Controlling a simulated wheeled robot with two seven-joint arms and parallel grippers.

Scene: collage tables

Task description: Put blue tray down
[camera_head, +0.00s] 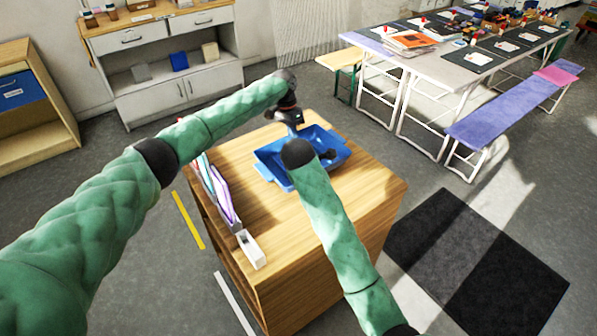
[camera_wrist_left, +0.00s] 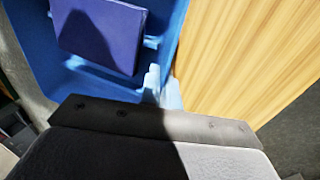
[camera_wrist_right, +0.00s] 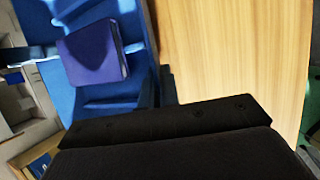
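The blue tray (camera_head: 340,157) is at the far part of the wooden cabinet top, partly hidden by my arms. In the left wrist view the tray's rim (camera_wrist_left: 163,88) runs into the middle of my gripper. In the right wrist view the tray's wall (camera_wrist_right: 147,85) also meets my gripper. Both appear shut on the tray, though the fingertips are mostly hidden. I cannot tell whether the tray touches the wood.
The wooden cabinet top (camera_head: 360,190) has bare room to the right and front of the tray. Upright folders (camera_head: 220,190) and a white holder (camera_head: 251,250) stand along its left edge. A long table (camera_head: 440,70) and a purple bench (camera_head: 490,115) stand at the right.

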